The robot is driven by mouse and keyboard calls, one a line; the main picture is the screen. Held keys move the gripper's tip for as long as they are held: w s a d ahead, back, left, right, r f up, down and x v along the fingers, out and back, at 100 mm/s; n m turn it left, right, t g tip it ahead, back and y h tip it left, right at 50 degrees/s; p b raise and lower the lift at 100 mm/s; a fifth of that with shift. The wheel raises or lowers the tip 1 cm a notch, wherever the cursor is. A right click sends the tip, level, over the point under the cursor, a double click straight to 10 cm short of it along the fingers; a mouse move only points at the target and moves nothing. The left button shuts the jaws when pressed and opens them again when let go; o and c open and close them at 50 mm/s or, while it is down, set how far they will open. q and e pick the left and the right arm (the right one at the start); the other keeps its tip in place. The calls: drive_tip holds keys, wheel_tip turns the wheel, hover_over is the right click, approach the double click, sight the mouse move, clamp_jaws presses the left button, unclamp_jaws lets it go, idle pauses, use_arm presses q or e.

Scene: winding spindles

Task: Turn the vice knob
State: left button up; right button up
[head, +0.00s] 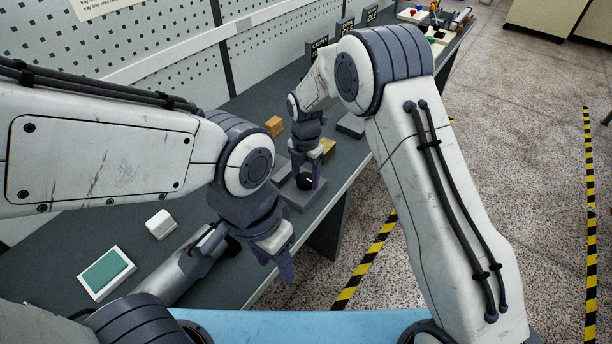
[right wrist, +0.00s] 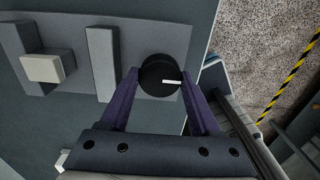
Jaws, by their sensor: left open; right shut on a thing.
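The vice knob (right wrist: 162,75) is a round black knob with a white pointer mark, at the right end of the grey vice in the right wrist view. In the head view the knob (head: 304,181) is small and partly hidden by my right gripper (head: 305,180). My right gripper, which also shows in the right wrist view (right wrist: 162,80), has its purple fingers on both sides of the knob and is shut on it. The vice (right wrist: 70,35) has upright grey jaws with a pale block (right wrist: 47,68) at the left. My left gripper (head: 284,268) is open and empty, apart from the vice, near the bench's front edge.
An orange block (head: 274,125) and a yellowish block (head: 328,149) are near my right gripper. A white-framed green pad (head: 106,272) and a white block (head: 160,224) lie at the left of the dark bench (head: 60,250). A perforated wall panel (head: 150,50) stands behind.

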sight(306, 179)
drive_tip(key=shift+s+d, duration=0.1)
drive_tip(key=o, duration=1.4)
drive_tip(key=shift+r, duration=0.1)
drive_tip(key=shift+r, duration=0.35)
wheel_tip(306, 179, up, 10)
drive_tip(key=shift+f+b, duration=0.2)
drive_tip(key=shift+b, duration=0.7)
